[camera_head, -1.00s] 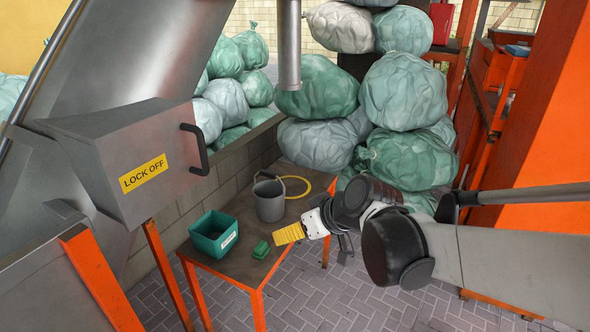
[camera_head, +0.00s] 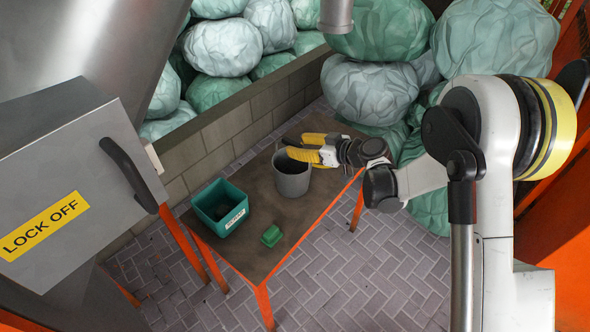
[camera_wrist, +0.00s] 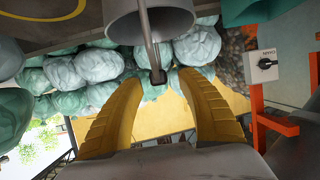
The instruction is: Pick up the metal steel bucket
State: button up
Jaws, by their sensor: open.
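The grey metal bucket (camera_head: 292,180) stands on the dark tabletop near its back edge. In the wrist view the bucket (camera_wrist: 150,22) shows at the top, with its thin handle (camera_wrist: 150,42) and black grip (camera_wrist: 158,77) reaching between my fingertips. My gripper (camera_head: 291,147), with two yellow fingers, is open at the bucket's rim, coming from the right. In the wrist view my gripper (camera_wrist: 159,79) has its fingers apart, one on each side of the handle's grip. I cannot tell whether either finger touches it.
A teal bin (camera_head: 220,207) and a small green object (camera_head: 271,236) lie on the orange-framed table (camera_head: 262,254). A grey box marked LOCK OFF (camera_head: 70,190) stands at left. A low block wall (camera_head: 235,125) and stuffed bags (camera_head: 370,90) are behind. Paved floor is clear at front right.

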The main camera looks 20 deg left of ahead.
aim_at(282, 141)
jog(key=b+x, duration=0.2)
jog(key=x, duration=0.5)
jog(key=shift+w+a+b, duration=0.1)
jog(key=shift+a+b, duration=0.05)
jog(key=shift+b, duration=0.25)
jog(key=shift+r, duration=0.2)
grip_shut()
